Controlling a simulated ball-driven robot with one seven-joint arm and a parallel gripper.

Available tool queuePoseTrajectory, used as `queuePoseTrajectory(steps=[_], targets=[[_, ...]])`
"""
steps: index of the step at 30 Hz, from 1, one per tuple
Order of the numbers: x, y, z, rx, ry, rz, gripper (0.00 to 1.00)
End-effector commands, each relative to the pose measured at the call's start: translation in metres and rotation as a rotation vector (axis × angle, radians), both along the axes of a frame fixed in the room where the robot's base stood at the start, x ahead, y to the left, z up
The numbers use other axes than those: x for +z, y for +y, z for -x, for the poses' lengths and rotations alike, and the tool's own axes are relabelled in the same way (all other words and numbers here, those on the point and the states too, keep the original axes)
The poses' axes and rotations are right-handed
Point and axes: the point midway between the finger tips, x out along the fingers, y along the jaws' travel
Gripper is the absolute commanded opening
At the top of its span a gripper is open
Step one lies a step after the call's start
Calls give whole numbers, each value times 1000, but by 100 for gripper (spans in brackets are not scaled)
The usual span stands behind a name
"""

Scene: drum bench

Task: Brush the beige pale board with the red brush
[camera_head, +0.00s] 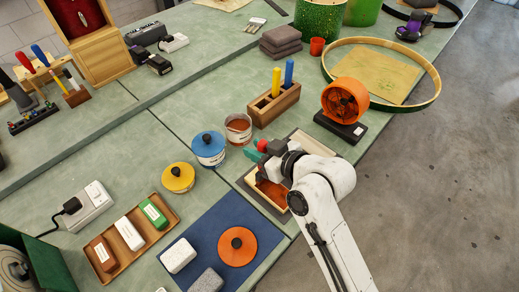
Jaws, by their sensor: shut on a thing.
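My gripper (267,160) is right of centre, over a shallow light-rimmed tray with a reddish-brown inside (272,191). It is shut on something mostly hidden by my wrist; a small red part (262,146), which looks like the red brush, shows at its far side. A green piece (251,155) shows beside it; I cannot tell what it belongs to. Whether the brush touches the tray is hidden.
A wooden block with yellow and blue handles (273,102), an orange round device (345,104) and a reddish-brown jar (238,128) stand near my gripper. Blue (208,149) and yellow (178,177) lidded pots stand left. A blue mat (213,224) holds an orange lidded disc (237,246).

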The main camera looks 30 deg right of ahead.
Motion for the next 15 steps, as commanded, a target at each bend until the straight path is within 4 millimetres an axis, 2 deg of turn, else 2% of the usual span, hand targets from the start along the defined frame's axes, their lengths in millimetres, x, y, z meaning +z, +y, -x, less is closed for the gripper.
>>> queuePoseTrajectory(steps=[15], targets=[[0, 3, -8, 1, 1, -1, 14]])
